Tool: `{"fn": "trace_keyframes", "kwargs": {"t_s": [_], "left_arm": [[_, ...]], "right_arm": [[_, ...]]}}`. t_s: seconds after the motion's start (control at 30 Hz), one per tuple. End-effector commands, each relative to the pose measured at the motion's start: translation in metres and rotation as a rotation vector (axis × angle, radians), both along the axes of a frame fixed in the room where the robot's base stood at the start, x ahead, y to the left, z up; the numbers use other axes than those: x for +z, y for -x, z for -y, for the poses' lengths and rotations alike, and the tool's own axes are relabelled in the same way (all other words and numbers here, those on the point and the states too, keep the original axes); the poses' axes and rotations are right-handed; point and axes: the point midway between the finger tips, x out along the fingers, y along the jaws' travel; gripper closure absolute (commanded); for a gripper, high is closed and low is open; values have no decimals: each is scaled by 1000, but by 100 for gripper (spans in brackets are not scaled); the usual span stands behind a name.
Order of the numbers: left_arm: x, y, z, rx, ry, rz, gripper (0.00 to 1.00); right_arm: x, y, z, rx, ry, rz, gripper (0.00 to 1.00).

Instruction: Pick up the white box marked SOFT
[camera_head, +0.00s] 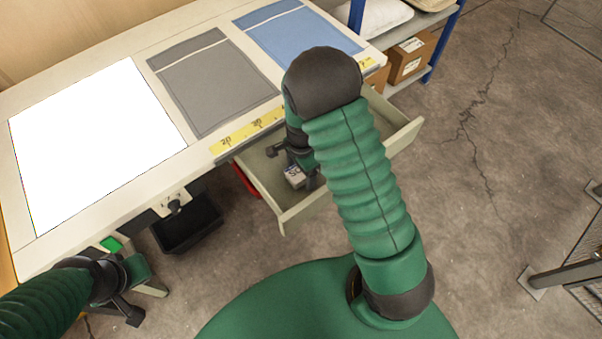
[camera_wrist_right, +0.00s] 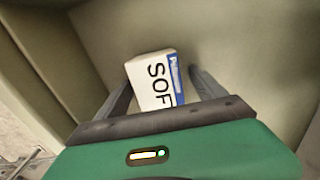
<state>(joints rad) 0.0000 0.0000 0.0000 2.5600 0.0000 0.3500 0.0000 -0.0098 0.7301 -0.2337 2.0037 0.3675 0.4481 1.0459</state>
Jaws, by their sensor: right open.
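The white box marked SOFT (camera_wrist_right: 153,82) has a blue stripe and lies in the open drawer (camera_head: 268,190). In the head view the box (camera_head: 294,177) shows small, partly hidden by my right gripper. My right gripper (camera_head: 292,163) reaches down into the drawer. In the right wrist view the fingers of my right gripper (camera_wrist_right: 160,88) are open, one on each side of the box. I cannot tell whether they touch it. My left gripper (camera_head: 137,295) is at the lower left, away from the box; its jaws do not show clearly.
The table (camera_head: 115,54) holds a bright white panel (camera_head: 95,140), a grey pouch (camera_head: 212,85), a blue pouch (camera_head: 300,38) and a yellow ruler strip (camera_head: 250,128). A black bin (camera_head: 188,225) is below the table. Cardboard boxes (camera_head: 408,58) stand on a shelf at the back right.

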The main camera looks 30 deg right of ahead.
Motion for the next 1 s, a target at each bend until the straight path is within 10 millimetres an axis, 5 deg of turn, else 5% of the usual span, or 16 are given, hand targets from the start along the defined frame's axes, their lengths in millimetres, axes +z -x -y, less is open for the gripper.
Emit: {"fn": "trace_keyframes", "kwargs": {"t_s": [0.17, 0.67, 0.87, 1.0], "left_arm": [[1, 0, 0, 0, 0, 0, 100], [0, 0, 0, 0, 0, 0, 100], [1, 0, 0, 0, 0, 0, 100], [6, 0, 0, 0, 0, 0, 100]], "right_arm": [[1, 0, 0, 0, 0, 2, 23], [1, 0, 0, 1, 0, 1, 88], [2, 0, 0, 1, 0, 1, 88], [20, -2, 0, 2, 1, 6, 88]]}}
